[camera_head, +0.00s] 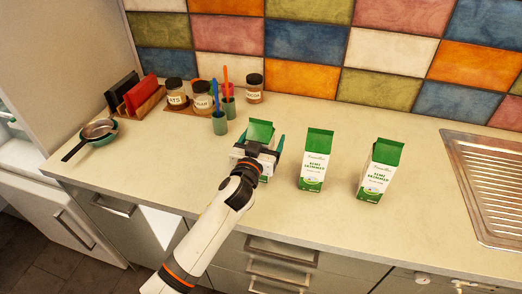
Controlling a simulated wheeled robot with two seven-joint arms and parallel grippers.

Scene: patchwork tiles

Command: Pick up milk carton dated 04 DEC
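Three green-and-white milk cartons stand upright on the counter. The left carton (261,131) is partly hidden behind my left gripper (260,142). The middle carton (316,160) and the right carton (378,169) stand clear of it, and their fronts read "Semi Skimmed". No date is legible on any carton. My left gripper's fingers are apart, one on each side of the left carton, with what looks like a small gap beside it. Contact with the carton is hard to judge. My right gripper is not in view.
Green and pink cups (219,122) with utensils and several labelled jars (254,88) stand behind, to the left. A pan (98,129) and a rack (144,102) are at far left, a sink (487,180) at right. The counter front is clear.

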